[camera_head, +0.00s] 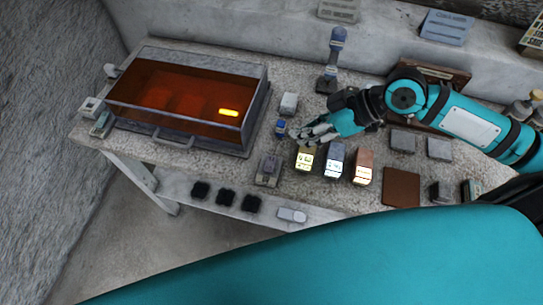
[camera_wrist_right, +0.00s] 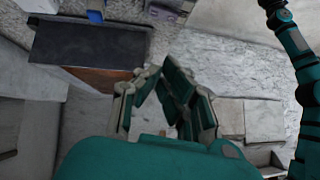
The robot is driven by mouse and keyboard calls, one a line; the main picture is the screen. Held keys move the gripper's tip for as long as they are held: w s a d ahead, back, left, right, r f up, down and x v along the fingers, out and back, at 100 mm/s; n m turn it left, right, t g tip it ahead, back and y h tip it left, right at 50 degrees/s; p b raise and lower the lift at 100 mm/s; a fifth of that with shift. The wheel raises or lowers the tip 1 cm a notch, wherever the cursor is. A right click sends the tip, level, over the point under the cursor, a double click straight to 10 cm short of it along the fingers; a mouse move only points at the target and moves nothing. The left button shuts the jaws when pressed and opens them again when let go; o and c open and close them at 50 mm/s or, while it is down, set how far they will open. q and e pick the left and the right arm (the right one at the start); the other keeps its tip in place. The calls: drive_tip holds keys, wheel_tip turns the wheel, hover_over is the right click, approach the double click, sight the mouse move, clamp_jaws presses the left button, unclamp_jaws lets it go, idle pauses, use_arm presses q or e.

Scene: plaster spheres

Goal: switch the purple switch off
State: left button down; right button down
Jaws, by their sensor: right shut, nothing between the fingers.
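Three small blocks with bright front faces stand in a row on the table in the head view. The middle block (camera_head: 334,160) looks bluish-lavender and may be the purple switch. Beside it are a yellow block (camera_head: 305,158) and a copper block (camera_head: 363,167). A greyish-mauve device (camera_head: 268,169) stands left of the row, and I cannot tell for sure which one is the purple switch. My right gripper (camera_head: 303,133) is shut and empty, just behind the yellow block. Its fingers also show in the right wrist view (camera_wrist_right: 159,75). My left gripper is out of view.
A clear-lidded orange box (camera_head: 185,97) fills the left of the table (camera_head: 225,165). A blue stand (camera_head: 335,60) rises at the back. Grey square blocks (camera_head: 403,141) and a brown plate (camera_head: 401,187) lie to the right. Several black pieces (camera_head: 225,197) sit on the lower shelf.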

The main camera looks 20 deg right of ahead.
drive_tip(key=shift+d, duration=0.1)
drive_tip(key=p, duration=0.2)
hover_over(271, 165)
drive_tip(key=f, duration=0.4)
drive_tip(key=d+f, duration=0.1)
drive_tip(key=f, duration=0.1)
drive_tip(key=shift+w, duration=0.25)
drive_tip(key=f, duration=0.2)
drive_tip(key=a+f+p, duration=0.1)
drive_tip(key=shift+s+f, duration=0.1)
drive_tip(key=shift+f, duration=0.3)
drive_tip(key=shift+s+f, duration=0.1)
drive_tip(key=shift+f, duration=0.5)
